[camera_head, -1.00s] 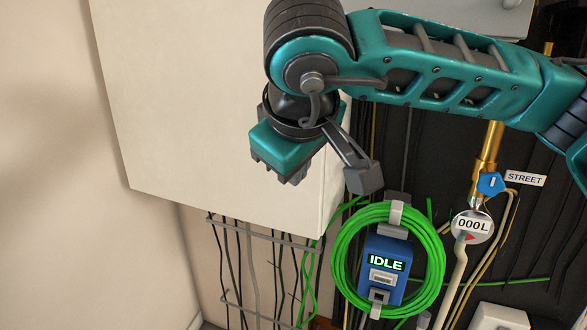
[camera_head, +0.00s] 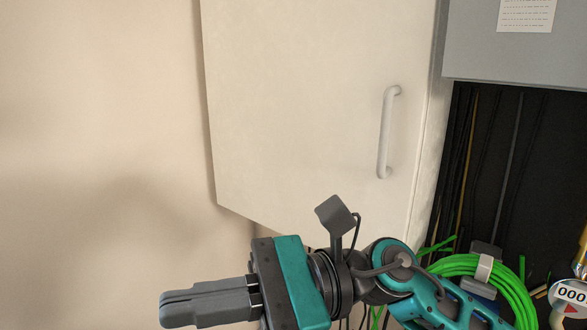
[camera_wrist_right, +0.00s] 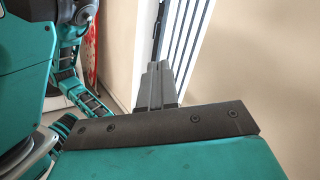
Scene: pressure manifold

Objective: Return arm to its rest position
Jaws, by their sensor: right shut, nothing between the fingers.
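My right arm with its teal wrist reaches in from the lower right of the head view. Its gripper (camera_head: 170,308) points left, with the two dark grey fingers closed together and nothing between them. It is in front of the plain beige wall, below and left of the white cabinet door. In the right wrist view the same gripper (camera_wrist_right: 159,68) shows its fingers together, pointing up toward a bright barred opening. My left gripper is not in the head view.
A white cabinet (camera_head: 310,110) with a vertical handle (camera_head: 387,132) stands behind the arm. A grey box (camera_head: 550,50) hangs at upper right. A green hose coil (camera_head: 512,285) and a round gauge (camera_head: 570,294) are at lower right. The left side is bare wall.

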